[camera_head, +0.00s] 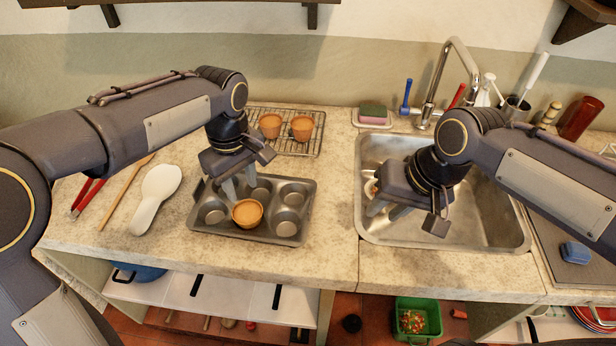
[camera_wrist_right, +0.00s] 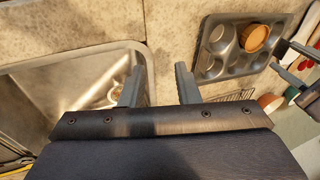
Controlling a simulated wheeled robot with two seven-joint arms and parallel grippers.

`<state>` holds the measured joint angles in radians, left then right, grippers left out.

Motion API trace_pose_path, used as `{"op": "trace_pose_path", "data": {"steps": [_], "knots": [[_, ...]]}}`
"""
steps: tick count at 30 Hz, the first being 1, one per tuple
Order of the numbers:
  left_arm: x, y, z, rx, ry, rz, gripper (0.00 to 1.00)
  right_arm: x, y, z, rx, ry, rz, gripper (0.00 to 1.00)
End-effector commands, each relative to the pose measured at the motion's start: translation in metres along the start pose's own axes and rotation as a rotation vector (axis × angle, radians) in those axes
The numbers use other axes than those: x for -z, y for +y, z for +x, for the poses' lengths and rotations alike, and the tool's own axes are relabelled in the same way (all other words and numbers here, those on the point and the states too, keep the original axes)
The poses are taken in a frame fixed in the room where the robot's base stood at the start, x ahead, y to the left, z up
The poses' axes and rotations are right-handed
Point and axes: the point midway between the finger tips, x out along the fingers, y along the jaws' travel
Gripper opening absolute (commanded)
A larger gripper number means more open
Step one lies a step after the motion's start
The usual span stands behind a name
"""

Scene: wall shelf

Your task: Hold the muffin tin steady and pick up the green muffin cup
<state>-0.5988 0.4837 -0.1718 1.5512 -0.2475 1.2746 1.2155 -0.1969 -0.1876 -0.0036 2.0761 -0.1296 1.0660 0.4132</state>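The dark muffin tin (camera_head: 278,238) lies on the counter left of the sink, and it also shows in the right wrist view (camera_wrist_right: 208,72).
Two similar muffin cups (camera_head: 270,125) (camera_head: 303,128) stand on a wire rack (camera_head: 285,147) behind the tin. The sink (camera_head: 485,215) is at the right, with a tall faucet (camera_head: 437,85). A white spoon rest (camera_head: 156,196) lies left. Counter between tin and sink is clear.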

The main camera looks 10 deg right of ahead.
Motion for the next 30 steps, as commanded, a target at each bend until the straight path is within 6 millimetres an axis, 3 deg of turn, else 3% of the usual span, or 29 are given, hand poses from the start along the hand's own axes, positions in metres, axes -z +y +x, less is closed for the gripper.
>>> {"op": "trace_pose_path", "data": {"steps": [6,15,21,30], "knots": [[0.000,0.000,0.000,0.000,0.000,0.000,0.36,0.048,-0.051,0.032,-0.132,-0.101,0.036,0.29],[0.000,0.000,0.000,-0.001,0.000,0.001,0.36,0.077,-0.107,0.079,-0.284,-0.137,0.086,0.29],[0.000,0.000,0.000,-0.001,0.000,0.001,0.36,0.080,-0.117,0.093,-0.316,-0.136,0.098,0.29],[0.000,0.000,0.000,-0.001,0.000,0.001,0.36,0.073,-0.103,0.133,-0.319,-0.139,0.099,0.29]]}}
